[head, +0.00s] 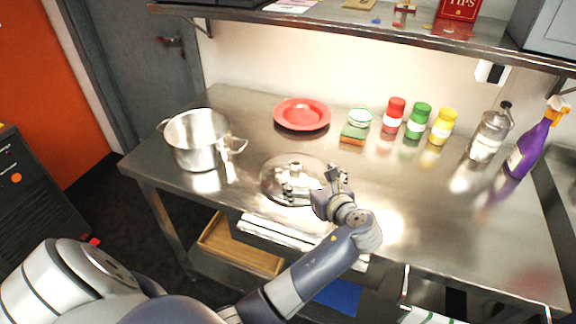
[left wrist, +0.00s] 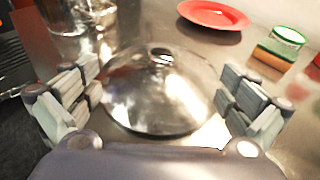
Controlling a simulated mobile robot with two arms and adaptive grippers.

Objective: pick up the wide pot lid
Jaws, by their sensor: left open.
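My left gripper (head: 314,182) is open above the near right part of the lid. In the left wrist view its open fingers (left wrist: 158,96) stand on either side of the lid, with nothing held. Whether a finger touches the lid I cannot tell. In the head view the fingers partly hide the lid. My right gripper is not in view.
A steel pot (head: 195,140) stands left of the lid. The counter's right front is clear.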

